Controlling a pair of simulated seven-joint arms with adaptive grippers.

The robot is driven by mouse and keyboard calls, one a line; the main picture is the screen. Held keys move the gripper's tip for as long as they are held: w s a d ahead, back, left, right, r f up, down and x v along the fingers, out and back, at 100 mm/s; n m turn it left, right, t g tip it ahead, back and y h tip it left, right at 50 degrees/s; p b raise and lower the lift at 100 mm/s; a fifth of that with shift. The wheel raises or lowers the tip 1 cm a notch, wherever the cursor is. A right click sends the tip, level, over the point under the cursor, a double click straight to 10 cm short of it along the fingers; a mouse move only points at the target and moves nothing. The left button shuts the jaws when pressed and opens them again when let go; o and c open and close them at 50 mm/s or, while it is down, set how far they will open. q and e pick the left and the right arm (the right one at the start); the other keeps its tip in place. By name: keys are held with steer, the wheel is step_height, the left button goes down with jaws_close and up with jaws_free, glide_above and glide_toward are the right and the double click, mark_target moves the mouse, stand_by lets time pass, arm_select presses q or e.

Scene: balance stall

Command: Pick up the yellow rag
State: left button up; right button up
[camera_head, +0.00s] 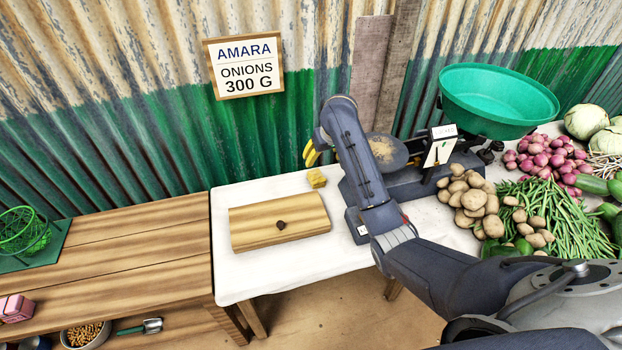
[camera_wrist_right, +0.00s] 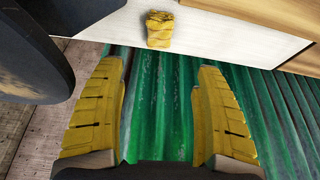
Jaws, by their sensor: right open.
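The yellow rag (camera_head: 317,178) is a small folded block on the white-covered table (camera_head: 270,275), behind the wooden box. In the right wrist view the rag (camera_wrist_right: 159,29) lies near the top edge, beyond the fingertips and apart from them. My right gripper (camera_head: 311,153) is above and behind the rag, with its yellow fingers partly hidden by the arm. In the right wrist view my right gripper (camera_wrist_right: 158,75) is open and empty, its fingers spread wide. My left gripper is not in view.
A wooden box (camera_head: 275,222) with a dark knob lies in front of the rag. The balance (camera_head: 440,150) with its pan (camera_head: 388,153) stands close on the right. Potatoes (camera_head: 468,195) and beans (camera_head: 550,215) lie further right. The corrugated wall (camera_head: 270,140) rises close behind.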

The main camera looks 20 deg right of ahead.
mark_target(317, 175)
steer(key=x, duration=1.7)
steer(key=shift+s, duration=0.25)
steer(key=c, duration=1.2)
